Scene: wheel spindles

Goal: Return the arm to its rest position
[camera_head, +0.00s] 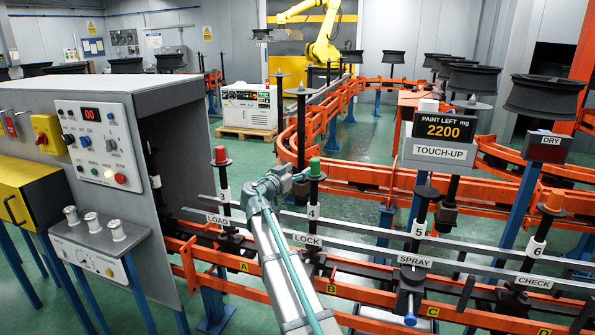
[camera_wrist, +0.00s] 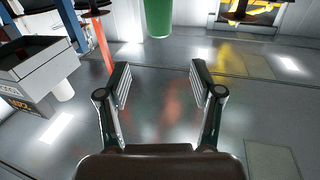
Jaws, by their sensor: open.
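My arm reaches up from the bottom centre of the head view, and my gripper (camera_head: 292,180) is at spindle 4, near its green cap (camera_head: 314,167). In the wrist view my gripper (camera_wrist: 160,80) is open, with its two fingers wide apart and nothing between them. The green cap (camera_wrist: 158,18) shows at the top middle of the wrist view, beyond the fingertips and apart from them. In the head view the gripper overlaps the spindle's left side, and I cannot tell whether they touch.
Spindle 3 with a red cap (camera_head: 220,156) stands left of my gripper. Spindles 5 (camera_head: 420,215) and 6 with an orange cap (camera_head: 552,203) are to the right. Grey rails (camera_head: 380,232) and the orange track (camera_head: 360,300) run alongside. A control cabinet (camera_head: 100,140) stands at left.

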